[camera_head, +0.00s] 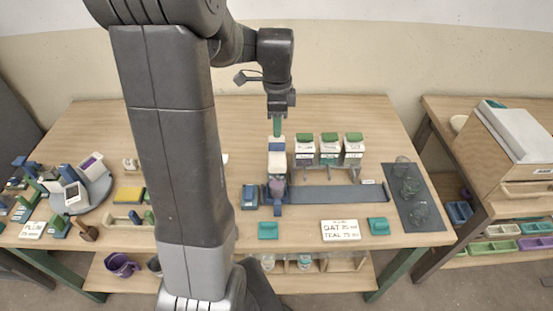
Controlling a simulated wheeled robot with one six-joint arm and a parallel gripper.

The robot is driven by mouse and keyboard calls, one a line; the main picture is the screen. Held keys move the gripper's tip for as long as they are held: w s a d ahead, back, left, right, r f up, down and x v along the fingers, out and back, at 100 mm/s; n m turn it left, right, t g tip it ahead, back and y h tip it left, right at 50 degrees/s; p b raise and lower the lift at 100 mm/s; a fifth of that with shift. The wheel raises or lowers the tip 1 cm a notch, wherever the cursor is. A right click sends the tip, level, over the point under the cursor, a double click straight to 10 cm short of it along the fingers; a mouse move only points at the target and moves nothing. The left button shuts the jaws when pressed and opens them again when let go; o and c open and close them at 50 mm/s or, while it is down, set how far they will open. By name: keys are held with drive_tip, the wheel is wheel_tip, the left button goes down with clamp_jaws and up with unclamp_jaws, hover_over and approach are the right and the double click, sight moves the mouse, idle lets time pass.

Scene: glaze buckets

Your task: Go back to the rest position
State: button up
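My arm reaches from the near left over the table (100,105). My gripper (277,108) points down at the back middle of the table, above a blue and white stand (277,145). A narrow green piece (277,126) shows directly under the gripper; I cannot tell whether it is held or stands behind. The fingers are too small to tell open from shut. A purple-grey cup (277,188) sits at the front of the stand. Three white containers with green lids (330,148) stand in a row just right of it.
A dark blue strip (325,194) lies before the containers. A dark mat (415,212) with clear glassware is at the right. A sign card (340,230) lies in front. A grey round tray (85,195) holds devices at the left. A wooden cabinet (510,150) stands far right.

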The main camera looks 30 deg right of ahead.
sight(276, 144)
drive_tip(key=shift+f, duration=0.15)
wheel_tip(276, 144, down, 7)
drive_tip(key=b, duration=0.6)
drive_tip(key=shift+f, duration=0.1)
drive_tip(key=shift+a, duration=0.1)
